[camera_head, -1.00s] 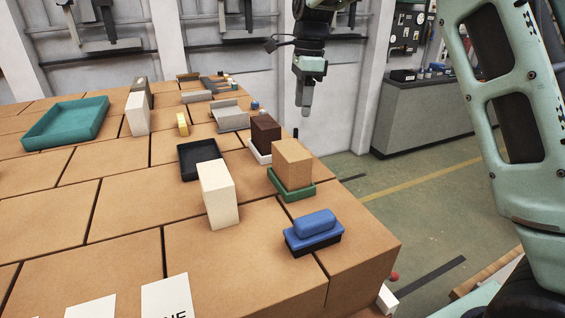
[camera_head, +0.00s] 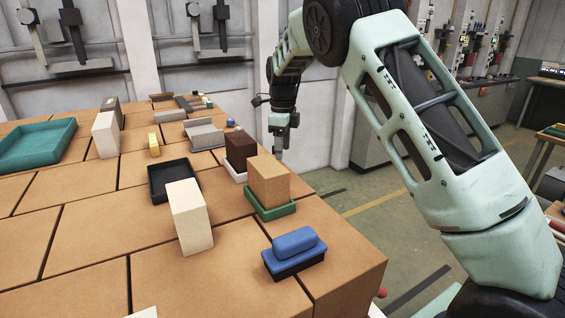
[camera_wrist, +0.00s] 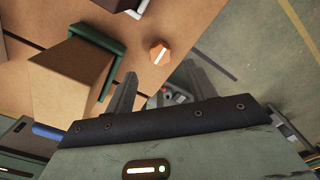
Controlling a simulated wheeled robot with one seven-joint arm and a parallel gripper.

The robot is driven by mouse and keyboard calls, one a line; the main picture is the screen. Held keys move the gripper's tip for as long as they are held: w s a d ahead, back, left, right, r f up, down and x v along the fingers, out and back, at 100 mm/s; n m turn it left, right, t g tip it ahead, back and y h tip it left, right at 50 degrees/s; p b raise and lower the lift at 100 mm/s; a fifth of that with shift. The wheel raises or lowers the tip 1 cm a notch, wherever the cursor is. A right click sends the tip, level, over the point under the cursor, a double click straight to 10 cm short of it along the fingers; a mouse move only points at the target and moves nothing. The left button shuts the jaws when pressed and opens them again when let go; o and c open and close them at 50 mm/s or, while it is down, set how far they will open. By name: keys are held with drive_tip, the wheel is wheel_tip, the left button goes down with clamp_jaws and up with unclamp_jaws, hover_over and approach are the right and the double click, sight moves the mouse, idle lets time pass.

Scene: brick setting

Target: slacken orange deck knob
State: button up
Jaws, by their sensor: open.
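The orange deck knob (camera_wrist: 160,53) shows in the wrist view as a small faceted knob with a white bar across its top. It sits on the tan deck close to its edge, beside the green tray. I cannot make it out in the head view. My gripper (camera_wrist: 163,85) is open and empty, its two fingers apart. In the wrist view the knob lies just beyond the fingertips, between their lines, with no contact visible. In the head view my gripper (camera_head: 279,150) points down by the far right edge of the deck, behind the blocks.
A tan block (camera_head: 268,182) stands in a green tray (camera_head: 272,212), close to my gripper's left finger in the wrist view. A dark brown block (camera_head: 240,150) stands in a white tray behind it. A blue-topped block (camera_head: 294,243) lies nearer. Open floor lies right of the deck.

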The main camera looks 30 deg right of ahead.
wheel_tip(320, 180, down, 6)
drive_tip(key=shift+f+p, duration=0.15)
drive_tip(key=shift+p, duration=0.4)
drive_tip(key=c, duration=1)
